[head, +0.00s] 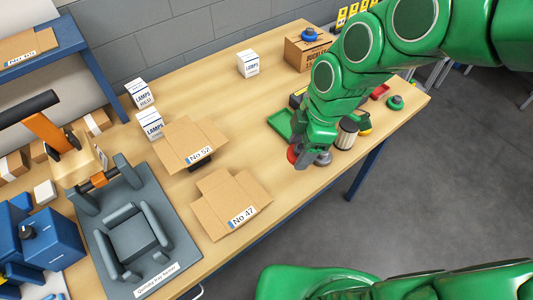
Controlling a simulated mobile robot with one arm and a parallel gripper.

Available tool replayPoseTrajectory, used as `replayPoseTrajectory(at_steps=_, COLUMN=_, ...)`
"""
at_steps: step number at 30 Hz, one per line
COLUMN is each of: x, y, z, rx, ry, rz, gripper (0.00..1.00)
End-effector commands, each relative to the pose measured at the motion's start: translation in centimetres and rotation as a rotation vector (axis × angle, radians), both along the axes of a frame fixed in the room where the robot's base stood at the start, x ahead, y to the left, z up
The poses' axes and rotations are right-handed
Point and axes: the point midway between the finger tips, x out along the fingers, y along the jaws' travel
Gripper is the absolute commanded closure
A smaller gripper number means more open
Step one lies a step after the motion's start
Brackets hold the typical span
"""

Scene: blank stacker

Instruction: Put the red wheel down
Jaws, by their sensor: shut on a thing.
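The red wheel (293,154) shows as a small red patch at the end of my green arm, near the front edge of the wooden table. My gripper (301,163) points down there and is shut on the red wheel. The fingers and most of the wheel are hidden by the arm. I cannot tell whether the wheel touches the table. A grey round part (323,158) stands just to the right of the gripper.
Flat cardboard blanks, No 52 (185,137) and No 47 (226,196), lie left of the gripper. A green tray (281,123) is behind it. A striped cylinder (347,134) stands to the right. The table (231,104) is clear toward the middle back.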

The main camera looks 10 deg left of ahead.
Motion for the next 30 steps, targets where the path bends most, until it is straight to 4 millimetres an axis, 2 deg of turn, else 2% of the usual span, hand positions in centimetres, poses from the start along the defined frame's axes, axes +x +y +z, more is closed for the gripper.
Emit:
replayPoseTrajectory(at_steps=3, x=-1.8, y=1.4, z=0.1, rx=0.0, ry=0.0, rz=0.14, gripper=0.77)
replayPoseTrajectory(at_steps=6, x=-2.9, y=2.0, z=0.2, rx=-0.001, ry=0.0, rz=0.222, gripper=0.77)
replayPoseTrajectory(at_steps=12, x=-3.7, y=2.7, z=0.1, rx=-0.001, ry=0.001, rz=0.298, gripper=0.77)
replayPoseTrajectory(at_steps=17, x=-2.7, y=3.2, z=-0.5, rx=-0.003, ry=0.004, rz=0.306, gripper=0.77)
replayPoseTrajectory(at_steps=30, x=1.9, y=5.3, z=-2.7, rx=-0.001, ry=0.002, rz=0.301, gripper=0.77)
